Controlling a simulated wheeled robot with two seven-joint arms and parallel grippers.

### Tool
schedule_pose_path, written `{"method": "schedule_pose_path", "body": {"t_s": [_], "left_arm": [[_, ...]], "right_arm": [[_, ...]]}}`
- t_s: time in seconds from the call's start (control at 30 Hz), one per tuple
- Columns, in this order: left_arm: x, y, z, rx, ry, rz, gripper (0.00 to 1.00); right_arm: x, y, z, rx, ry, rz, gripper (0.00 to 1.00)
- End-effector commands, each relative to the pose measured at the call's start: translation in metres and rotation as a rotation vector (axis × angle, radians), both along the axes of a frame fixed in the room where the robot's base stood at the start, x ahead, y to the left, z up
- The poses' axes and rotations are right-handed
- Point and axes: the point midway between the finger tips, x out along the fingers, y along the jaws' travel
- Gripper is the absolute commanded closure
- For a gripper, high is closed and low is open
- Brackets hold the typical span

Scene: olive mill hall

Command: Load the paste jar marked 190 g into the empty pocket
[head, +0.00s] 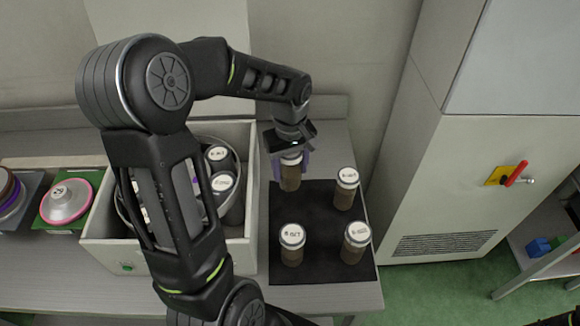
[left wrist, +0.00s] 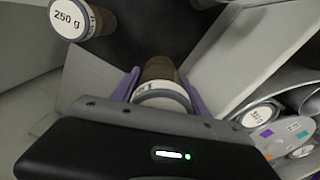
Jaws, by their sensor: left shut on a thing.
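My left gripper (head: 291,164) is shut on a brown paste jar (head: 290,179) with a white lid, at the far left corner of the black mat (head: 322,215). In the left wrist view the held jar (left wrist: 160,72) sits between the purple fingers; its marking is mostly hidden. I cannot tell whether it touches the mat. Three more jars stand on the mat: one at the far right (head: 345,190), one at the front left (head: 291,246), one at the front right (head: 354,244). The left wrist view shows a jar marked 250 g (left wrist: 70,18). My right gripper is not in view.
A pale crate (head: 246,148) left of the mat holds a round carrier with jars (head: 218,153); my left arm hides part of it, and no empty pocket is clearly visible. Discs (head: 66,200) lie farther left. A grey cabinet (head: 440,160) stands right of the bench.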

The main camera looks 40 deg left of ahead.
Motion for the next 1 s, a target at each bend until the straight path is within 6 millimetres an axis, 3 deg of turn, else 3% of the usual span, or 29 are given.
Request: {"method": "schedule_pose_path", "body": {"t_s": [0.37,0.83,1.0], "left_arm": [[0.000,0.000,0.029,0.000,-0.001,-0.001,0.97],[0.000,0.000,0.031,0.000,-0.001,0.000,0.97],[0.002,0.001,0.048,0.003,-0.004,0.001,0.97]], "right_arm": [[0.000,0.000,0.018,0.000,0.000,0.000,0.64],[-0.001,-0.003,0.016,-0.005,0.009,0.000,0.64],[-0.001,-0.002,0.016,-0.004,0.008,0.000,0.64]]}}
